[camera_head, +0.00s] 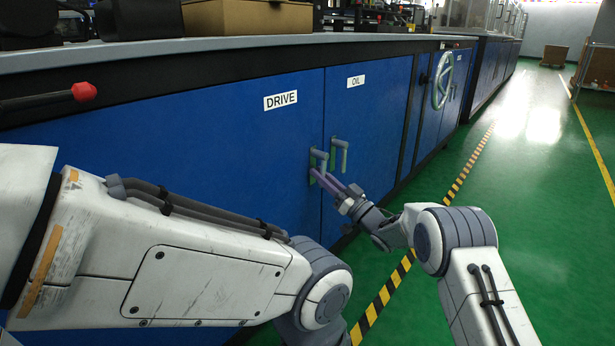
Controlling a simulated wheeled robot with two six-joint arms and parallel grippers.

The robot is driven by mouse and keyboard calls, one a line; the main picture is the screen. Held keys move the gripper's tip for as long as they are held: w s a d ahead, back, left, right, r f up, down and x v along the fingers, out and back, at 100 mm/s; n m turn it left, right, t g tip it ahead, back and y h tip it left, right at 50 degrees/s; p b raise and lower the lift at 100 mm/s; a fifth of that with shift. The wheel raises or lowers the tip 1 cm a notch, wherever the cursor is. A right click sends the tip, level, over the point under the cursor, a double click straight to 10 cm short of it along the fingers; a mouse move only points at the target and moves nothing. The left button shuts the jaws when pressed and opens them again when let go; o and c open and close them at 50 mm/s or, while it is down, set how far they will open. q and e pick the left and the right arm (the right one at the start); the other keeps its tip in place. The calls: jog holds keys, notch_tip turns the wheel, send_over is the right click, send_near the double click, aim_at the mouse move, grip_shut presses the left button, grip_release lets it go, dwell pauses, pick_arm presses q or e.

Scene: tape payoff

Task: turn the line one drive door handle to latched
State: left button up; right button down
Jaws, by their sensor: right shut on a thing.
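The blue drive door (262,140) carries a white DRIVE label (281,100). Its grey handle (319,155) sits at the door's right edge, below and to the right of the label. My right gripper (316,175) reaches in from the right and is shut on the lower part of this handle. The fingers hide part of the handle, and I cannot tell its exact angle. My left arm crosses the lower left of the view; its gripper is out of sight.
The blue oil door (370,130) with its own handle (339,154) is close on the right. A handwheel (442,80) is farther along. A cardboard box (247,17) stands on the worktop. The green floor (490,180) to the right is clear, with a striped line.

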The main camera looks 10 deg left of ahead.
pick_arm(q)
jog(key=shift+w+a+f, duration=0.1)
jog(key=shift+a, duration=0.25)
pick_arm(e)
jog(key=shift+w+d+f+n+g+y, duration=0.15)
jog(key=shift+w+n+g, duration=0.15)
jog(key=shift+n, duration=0.3)
jog(key=shift+w+d+r+n+g+y, duration=0.1)
jog(key=shift+w+d+n+g+y, duration=0.15)
jog(key=shift+n, duration=0.35)
jog(key=c, duration=0.8)
grip_release()
jog(key=shift+f, duration=0.1)
jog(key=shift+a, duration=0.1)
jog(key=shift+s, duration=0.1)
